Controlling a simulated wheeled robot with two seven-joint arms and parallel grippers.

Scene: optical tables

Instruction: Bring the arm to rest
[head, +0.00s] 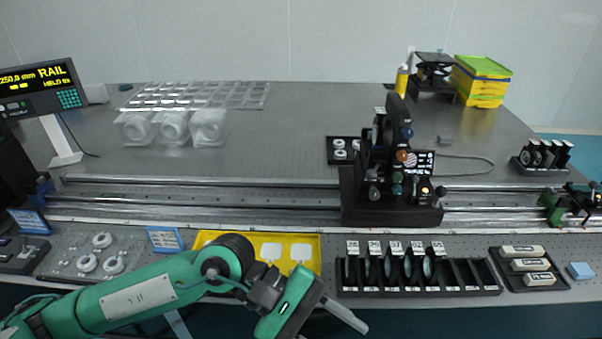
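My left arm (150,296), green with dark joints, comes in from the lower left and crosses the front edge of the optical table (270,110). My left gripper (347,316) is low in the picture, in front of the table edge and below the black slotted rack. One pale finger shows, pointing down to the right; the other cannot be made out, so its opening is unclear. I see nothing held at the visible finger. My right arm and gripper are not in view.
A yellow tray (313,240) lies behind my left wrist. The slotted rack (420,290) holds several round optics. A black carriage (390,210) stands on the long rail (270,200). A case with white blocks (497,266) lies right of the rack.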

